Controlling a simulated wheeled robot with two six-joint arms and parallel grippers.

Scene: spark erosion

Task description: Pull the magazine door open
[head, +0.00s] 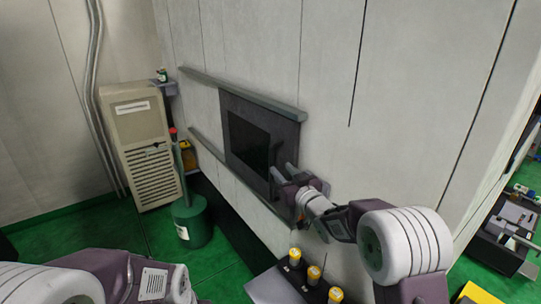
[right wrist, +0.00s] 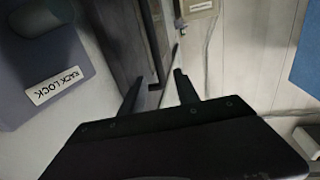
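The magazine door (head: 232,104) is a dark grey panel with a black window, set between two horizontal rails on the pale machine wall. It also shows edge-on in the right wrist view (right wrist: 116,38). My right gripper (head: 284,172) is at the door's right edge. In the right wrist view its two fingers (right wrist: 158,76) are spread apart with nothing clamped between them. A narrow upright bar (right wrist: 151,35) by the door edge lines up with the gap between the fingertips; I cannot tell whether they touch it. My left arm shows low at the left; its gripper is out of view.
The upper rail (head: 245,94) runs along the wall. A green canister (head: 191,222) and a beige cabinet (head: 142,140) stand at left. Yellow-capped knobs (head: 314,272) are below my right arm. A blue-grey block labelled RACK LOCK (right wrist: 45,65) is close beside the right gripper.

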